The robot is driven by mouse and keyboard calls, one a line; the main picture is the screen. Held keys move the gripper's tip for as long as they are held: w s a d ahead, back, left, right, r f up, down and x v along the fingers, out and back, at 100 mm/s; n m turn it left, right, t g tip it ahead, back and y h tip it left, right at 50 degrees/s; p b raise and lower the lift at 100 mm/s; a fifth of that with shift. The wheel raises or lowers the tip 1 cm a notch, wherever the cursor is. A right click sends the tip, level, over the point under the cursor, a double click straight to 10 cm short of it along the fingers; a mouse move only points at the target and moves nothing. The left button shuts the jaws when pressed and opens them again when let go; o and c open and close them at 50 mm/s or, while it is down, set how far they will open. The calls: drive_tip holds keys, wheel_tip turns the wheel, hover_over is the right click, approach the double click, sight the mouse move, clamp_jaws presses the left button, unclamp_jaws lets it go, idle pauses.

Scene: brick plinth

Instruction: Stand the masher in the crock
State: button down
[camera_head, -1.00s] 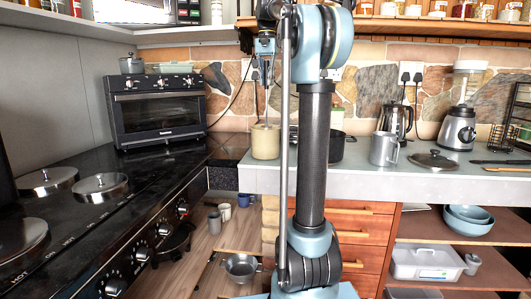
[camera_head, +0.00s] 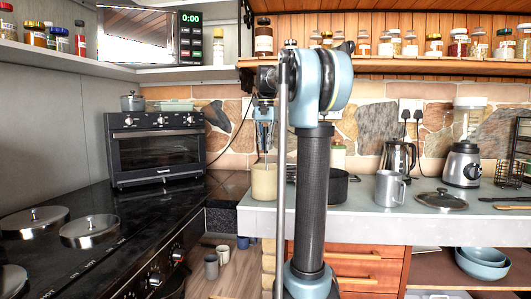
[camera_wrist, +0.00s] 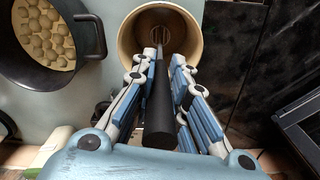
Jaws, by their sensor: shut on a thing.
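The cream crock (camera_head: 264,184) stands on the grey counter, left of the black pot. My gripper (camera_head: 264,148) is directly above it, pointing down. In the wrist view my gripper (camera_wrist: 165,68) is shut on the black handle of the masher (camera_wrist: 159,115). The masher's far end reaches through the mouth of the crock (camera_wrist: 124,42), and its wire head shows inside. I cannot tell whether the head touches the crock's bottom. In the head view the masher is mostly hidden by the fingers and the crock.
A black pot (camera_wrist: 97,38) holding round beige pieces is close beside the crock. A steel mug (camera_head: 390,188), a lid (camera_head: 441,200) and a blender (camera_head: 462,160) are further right. The toaster oven (camera_head: 155,150) is left. A spice shelf (camera_head: 400,69) runs above the counter.

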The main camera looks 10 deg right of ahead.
drive_tip(key=shift+f, duration=1.25)
drive_tip(key=c, duration=1.6)
unclamp_jaws()
wheel_tip(320, 180, up, 12)
drive_tip(key=shift+r, duration=0.1)
drive_tip(key=shift+s, duration=0.15)
